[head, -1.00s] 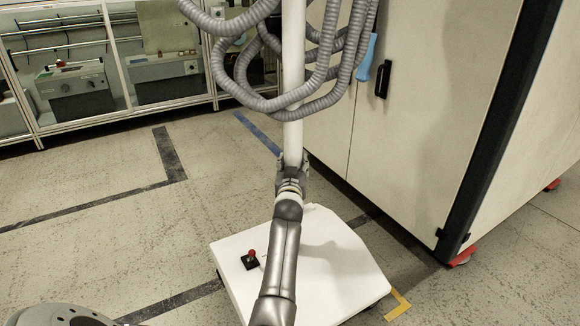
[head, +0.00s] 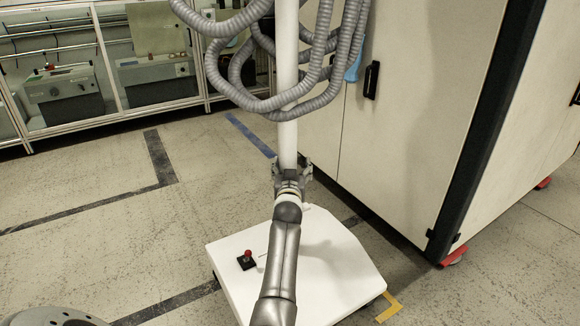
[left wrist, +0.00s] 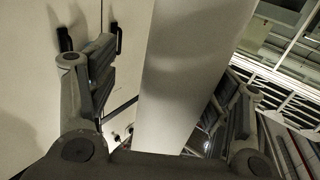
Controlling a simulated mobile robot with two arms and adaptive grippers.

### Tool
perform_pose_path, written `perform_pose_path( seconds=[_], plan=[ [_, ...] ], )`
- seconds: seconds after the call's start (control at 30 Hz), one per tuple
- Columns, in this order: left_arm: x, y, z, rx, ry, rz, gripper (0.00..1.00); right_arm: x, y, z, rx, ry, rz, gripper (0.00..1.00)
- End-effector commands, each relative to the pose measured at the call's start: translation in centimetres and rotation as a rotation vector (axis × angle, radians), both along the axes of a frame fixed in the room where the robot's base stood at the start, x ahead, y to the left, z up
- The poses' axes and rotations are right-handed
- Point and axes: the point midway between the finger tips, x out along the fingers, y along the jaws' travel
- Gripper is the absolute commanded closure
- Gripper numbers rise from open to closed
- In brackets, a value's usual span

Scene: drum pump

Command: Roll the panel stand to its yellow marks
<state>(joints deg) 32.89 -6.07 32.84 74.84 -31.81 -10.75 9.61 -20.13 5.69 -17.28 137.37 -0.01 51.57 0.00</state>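The panel stand has a white base plate (head: 340,275) on the floor and an upright white pole (head: 287,140). My left gripper (head: 292,168) is low on the pole, my arm passing over the base. Its fingers are spread on both sides of the pole. In the left wrist view the pole (left wrist: 185,75) stands between the fingers, with gaps beside it. The stand's top is out of frame. My right gripper is not in view.
Grey hoses (head: 245,85) loop around the pole. A large pale cabinet (head: 410,120) with a black edge and red feet stands close on the right. A red-knobbed black switch (head: 247,260) sits on the base. Open floor (head: 90,240) lies left, with dark stripes and a blue stripe (head: 250,135).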

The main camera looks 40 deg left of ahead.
Motion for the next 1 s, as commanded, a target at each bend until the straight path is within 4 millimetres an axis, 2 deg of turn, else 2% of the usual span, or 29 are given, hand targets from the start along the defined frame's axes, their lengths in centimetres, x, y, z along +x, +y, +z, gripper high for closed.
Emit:
perform_pose_path(
  seconds=[0.27, 0.7, 0.83, 1.0],
  plan=[
    [0.0, 0.1, 0.9, 0.003, -0.007, 0.002, 0.29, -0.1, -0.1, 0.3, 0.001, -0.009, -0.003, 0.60],
    [0.1, -0.2, 8.4, 0.003, -0.004, -0.001, 0.29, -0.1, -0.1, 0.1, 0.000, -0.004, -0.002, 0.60],
    [0.1, -0.3, 9.6, 0.000, -0.002, -0.003, 0.29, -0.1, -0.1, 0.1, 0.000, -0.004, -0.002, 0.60],
    [0.1, -0.3, 10.1, 0.000, -0.001, -0.004, 0.29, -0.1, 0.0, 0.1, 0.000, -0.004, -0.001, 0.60]
  ],
)
